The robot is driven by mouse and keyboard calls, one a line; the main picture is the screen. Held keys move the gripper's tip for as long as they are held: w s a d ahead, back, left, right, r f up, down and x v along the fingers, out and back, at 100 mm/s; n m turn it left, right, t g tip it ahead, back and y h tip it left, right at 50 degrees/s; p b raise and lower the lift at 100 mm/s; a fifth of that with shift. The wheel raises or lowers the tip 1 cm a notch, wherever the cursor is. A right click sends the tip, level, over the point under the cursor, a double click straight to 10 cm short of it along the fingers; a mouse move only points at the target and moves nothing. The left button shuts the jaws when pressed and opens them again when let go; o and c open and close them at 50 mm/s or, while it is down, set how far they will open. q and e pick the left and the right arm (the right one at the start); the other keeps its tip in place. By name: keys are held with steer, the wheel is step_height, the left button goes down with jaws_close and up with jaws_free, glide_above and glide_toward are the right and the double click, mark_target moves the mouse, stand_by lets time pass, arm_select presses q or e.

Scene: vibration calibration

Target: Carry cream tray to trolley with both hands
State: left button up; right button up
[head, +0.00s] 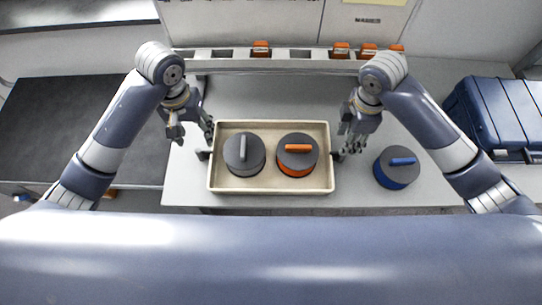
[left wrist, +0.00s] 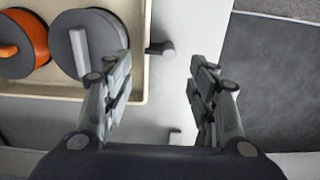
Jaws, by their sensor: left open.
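The cream tray (head: 271,190) lies on the light grey table, with a dark handle at its left end (head: 203,155) and another at its right end (head: 338,156). In it stand a grey round weight (head: 236,165) and an orange round weight with a dark top (head: 297,165). My left gripper (head: 191,133) is open and empty, above the tray's left end. In the left wrist view the tray's wall (left wrist: 146,60) and its handle (left wrist: 160,48) show beyond my open fingers (left wrist: 160,90). My right gripper (head: 350,135) is near the tray's right end; its finger opening is unclear.
A blue round weight (head: 396,170) with a dark top stands right of the tray. A rack with orange pieces (head: 261,50) runs along the back. A dark-topped surface (head: 60,130) is at the left. A blue case (head: 495,112) is at the far right.

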mark_target(203, 150)
arm_select(q)
step_height(203, 150, down, 9)
steer(key=shift+w+f, duration=0.1)
steer(key=shift+f, duration=0.1)
arm_select(e)
step_height(203, 150, down, 9)
steer(key=shift+w+f, duration=0.1)
steer(key=shift+f, duration=0.1)
arm_select(q)
steer(key=shift+f, duration=0.6)
arm_select(e)
steer(key=shift+w+f, duration=0.1)
steer(key=shift+f, duration=0.5)
arm_select(q)
steer(key=c, duration=1.1)
arm_select(e)
jaws_close()
arm_select(q)
steer(key=shift+c, duration=0.3)
steer(key=shift+w+r, duration=0.1)
arm_select(e)
steer(key=shift+r, duration=0.1)
